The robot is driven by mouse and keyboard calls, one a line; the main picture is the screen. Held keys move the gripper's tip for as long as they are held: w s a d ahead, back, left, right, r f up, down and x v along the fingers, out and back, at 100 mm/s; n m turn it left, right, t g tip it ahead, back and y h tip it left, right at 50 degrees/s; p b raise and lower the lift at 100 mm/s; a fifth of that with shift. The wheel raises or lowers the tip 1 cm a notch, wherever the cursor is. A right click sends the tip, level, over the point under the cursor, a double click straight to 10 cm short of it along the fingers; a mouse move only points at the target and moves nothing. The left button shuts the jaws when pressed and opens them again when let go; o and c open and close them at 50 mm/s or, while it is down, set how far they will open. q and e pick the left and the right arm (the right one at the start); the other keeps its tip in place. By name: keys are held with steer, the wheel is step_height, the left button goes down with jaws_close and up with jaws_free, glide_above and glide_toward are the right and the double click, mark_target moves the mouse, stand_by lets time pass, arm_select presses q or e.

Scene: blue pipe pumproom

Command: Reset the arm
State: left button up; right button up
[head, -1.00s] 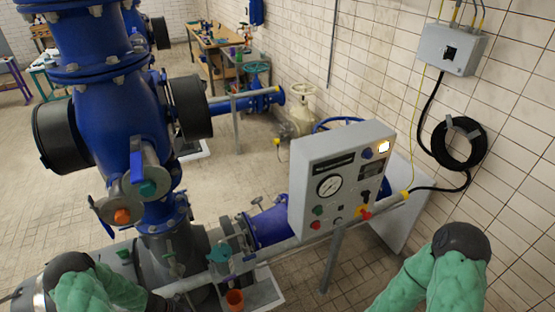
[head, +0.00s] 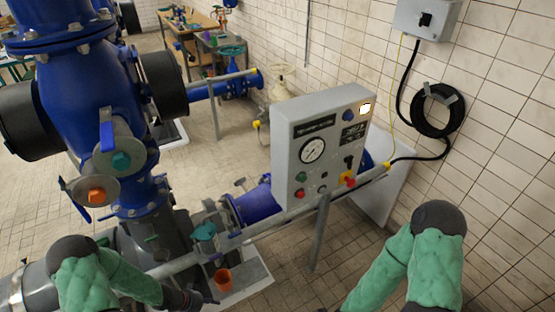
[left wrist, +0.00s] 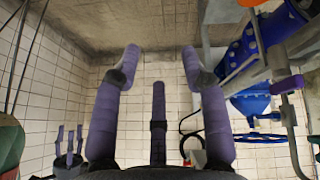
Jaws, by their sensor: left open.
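My left arm comes in at the bottom left of the head view in a green sleeve. Its dark gripper (head: 190,300) is partly cut off at the lower edge, near an orange cup. In the left wrist view my left gripper (left wrist: 160,62) has its purple fingers spread wide, with nothing between them. My right arm (head: 420,250) is bent at the bottom right of the head view, and its gripper is out of that frame. Another purple-fingered gripper, apparently my right one (left wrist: 70,137), shows small in the left wrist view with its fingers apart and empty.
A grey control panel (head: 292,142) with a gauge and buttons stands ahead on a post. Large blue pipework (head: 85,95) fills the left. The orange cup (head: 223,279) stands below a grey pipe. A black cable coil (head: 438,110) hangs on the tiled wall. Floor shows between panel and right arm.

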arm_select(q)
steer(key=s+d+f+n+b, duration=0.3)
steer(key=d+f+n+b, duration=0.25)
steer(key=d+b, duration=0.5)
steer(key=s+d+f+n+g+y+b, duration=0.1)
steer(key=s+d+f+n+g+b, duration=0.1)
steer(key=s+d+f+n+b, duration=0.2)
steer(key=s+d+f+b, duration=0.2)
steer(key=s+b, duration=0.1)
steer(key=s, duration=0.1)
steer(key=shift+s+d+f+b, duration=0.2)
steer(key=shift+s+f+b, duration=0.1)
steer(key=shift+b, duration=0.1)
arm_select(e)
step_height(320, 180, down, 20)
steer(key=shift+o, duration=0.4)
steer(key=shift+r, duration=0.1)
